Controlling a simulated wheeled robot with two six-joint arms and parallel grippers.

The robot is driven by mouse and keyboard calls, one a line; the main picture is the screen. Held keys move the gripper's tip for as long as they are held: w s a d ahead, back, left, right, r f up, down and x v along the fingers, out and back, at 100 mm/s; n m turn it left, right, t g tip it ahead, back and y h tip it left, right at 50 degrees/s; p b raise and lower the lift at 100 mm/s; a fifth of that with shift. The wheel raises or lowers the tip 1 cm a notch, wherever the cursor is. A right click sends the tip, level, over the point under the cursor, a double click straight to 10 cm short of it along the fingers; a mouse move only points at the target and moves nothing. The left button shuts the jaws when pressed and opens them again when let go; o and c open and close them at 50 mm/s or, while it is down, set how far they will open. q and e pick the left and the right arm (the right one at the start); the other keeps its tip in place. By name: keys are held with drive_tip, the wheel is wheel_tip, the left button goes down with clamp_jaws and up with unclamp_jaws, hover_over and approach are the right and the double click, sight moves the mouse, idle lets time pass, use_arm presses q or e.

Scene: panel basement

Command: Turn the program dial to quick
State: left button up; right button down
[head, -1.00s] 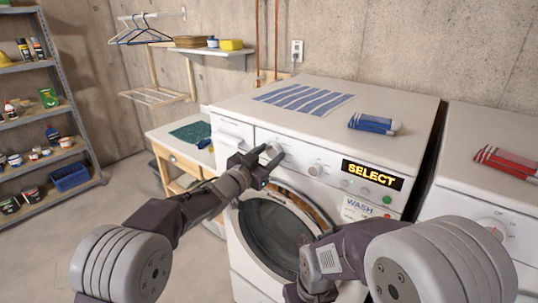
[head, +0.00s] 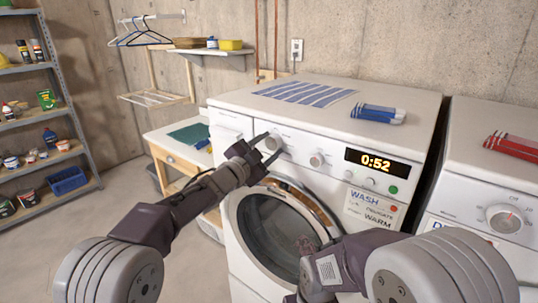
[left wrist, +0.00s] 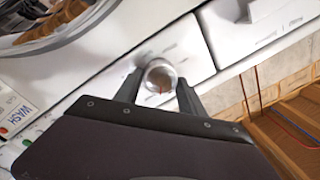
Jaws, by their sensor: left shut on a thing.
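The white washing machine (head: 228,205) has a front panel with two round dials. My left gripper (head: 268,147) is shut on the left dial (head: 273,142). The dial's printed settings are too small to read. The second dial (head: 317,159) stands to the right and is untouched. The display (head: 375,162) reads 0:52 in orange. My right forearm shows at the lower right, but its gripper is not visible.
A label (head: 372,205) reading WASH, DELICATE and WARM is under the display, near a green button (head: 393,190). A striped cloth (head: 305,95) and folded blue cloth (head: 378,113) lie on top. A second machine (head: 500,190) stands at right.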

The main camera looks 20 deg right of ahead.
use_arm(q)
drive_tip(key=m+b, duration=0.2)
drive_tip(key=m, duration=0.1)
drive_tip(key=shift+f, duration=0.35)
drive_tip(key=m+b, duration=0.1)
drive_tip(key=m, duration=0.2)
drive_tip(key=shift+m+h+b, duration=0.3)
drive_tip(key=shift+m+b, duration=0.1)
drive_tip(key=m+b, duration=0.1)
drive_tip(key=m, duration=0.3)
drive_tip(key=shift+w+g+b, duration=0.1)
drive_tip(key=shift+g+b, duration=0.2)
drive_tip(key=m+b, duration=0.1)
drive_tip(key=m, duration=0.3)
drive_tip(key=shift+a+h, duration=0.1)
drive_tip(key=shift+h, duration=0.2)
drive_tip(key=m+b, duration=0.1)
drive_tip(key=m, duration=0.2)
drive_tip(key=shift+f+m+g, duration=0.1)
drive_tip(key=shift+m+g, duration=0.3)
drive_tip(key=m, duration=0.4)
drive_tip(key=shift+w+g+b, duration=0.1)
drive_tip(key=shift+g+b, duration=0.2)
drive_tip(key=m, duration=0.4)
drive_tip(key=shift+m, duration=0.3)
drive_tip(key=shift+a+m+g+b, duration=0.1)
drive_tip(key=shift+m+g+b, duration=0.25)
drive_tip(key=shift+m, duration=1.45)
